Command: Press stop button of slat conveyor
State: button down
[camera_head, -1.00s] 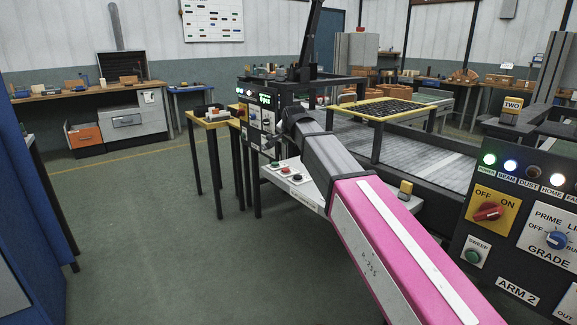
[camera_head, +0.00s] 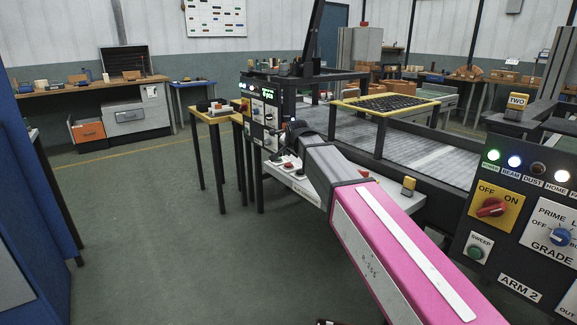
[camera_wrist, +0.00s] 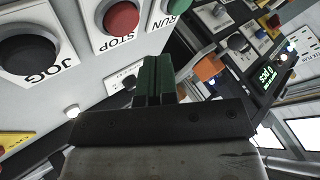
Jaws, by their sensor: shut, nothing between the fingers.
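The red STOP button (camera_wrist: 122,16) stands on a pale panel at the top of the wrist view, its label beside it. The green RUN button (camera_wrist: 166,5) is to its right, cut by the frame edge, and the black JOG button (camera_wrist: 28,55) is to its left. My gripper (camera_wrist: 155,62) is shut and empty, its green fingers a little below the STOP button in the picture, apart from it. In the head view the light button panel (camera_head: 306,190) is at the front side of the slat conveyor (camera_head: 400,148), partly hidden by my arm.
A dark control box (camera_head: 262,115) with a lit green display rises behind the button panel. The ARM 2 panel (camera_head: 520,284) is at the right. Open floor (camera_head: 150,230) lies at the left.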

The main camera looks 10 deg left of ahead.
aim_at(290, 164)
jog(key=shift+f, duration=1.1)
dwell(1.3)
jog(key=shift+f, duration=0.75)
dwell(0.8)
jog(key=shift+r, duration=0.85)
jog(key=shift+r, duration=2.55)
